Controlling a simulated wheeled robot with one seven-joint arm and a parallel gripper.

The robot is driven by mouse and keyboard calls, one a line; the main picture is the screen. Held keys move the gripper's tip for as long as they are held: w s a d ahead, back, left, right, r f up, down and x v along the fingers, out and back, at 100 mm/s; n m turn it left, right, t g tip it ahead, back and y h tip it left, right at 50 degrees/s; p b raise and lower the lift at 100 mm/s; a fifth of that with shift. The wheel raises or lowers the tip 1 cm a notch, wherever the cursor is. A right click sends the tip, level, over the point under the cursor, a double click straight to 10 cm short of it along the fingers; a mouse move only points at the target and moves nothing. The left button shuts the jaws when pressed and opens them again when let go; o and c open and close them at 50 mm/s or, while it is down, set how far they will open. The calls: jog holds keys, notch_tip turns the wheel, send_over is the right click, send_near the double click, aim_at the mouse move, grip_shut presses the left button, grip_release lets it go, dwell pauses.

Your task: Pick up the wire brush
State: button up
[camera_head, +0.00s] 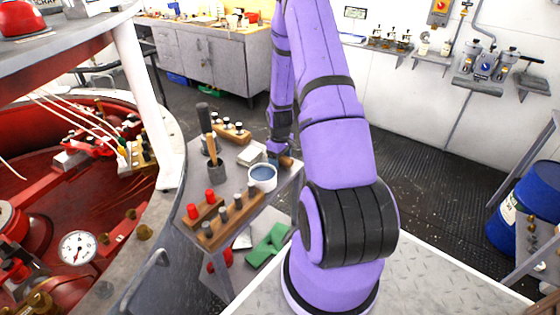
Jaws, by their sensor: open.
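My purple arm reaches over a small grey metal bench (228,178), and its end points down at the bench's far right edge. My gripper (275,156) is small and partly hidden there; it is open. A brown, wooden-looking piece (287,162) lies right beside it, possibly the wire brush's handle; its bristles do not show and I cannot tell whether the gripper touches it. A grey cup (216,172) on the bench holds a tool with a wooden handle (211,148) and a black-topped one (204,114); I cannot tell whether either is a brush.
A white pot with blue contents (263,178) stands just in front of my gripper. Wooden racks with red and grey pegs (230,217) fill the bench's near side. A pale block (250,156) lies behind the pot. A green item (268,245) lies on the lower shelf.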

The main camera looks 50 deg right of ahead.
jog(key=c, duration=1.1)
notch_tip(320, 180, up, 10)
jog(key=shift+r, duration=0.1)
jog(key=shift+o, duration=1.2)
jog(key=shift+c, duration=0.3)
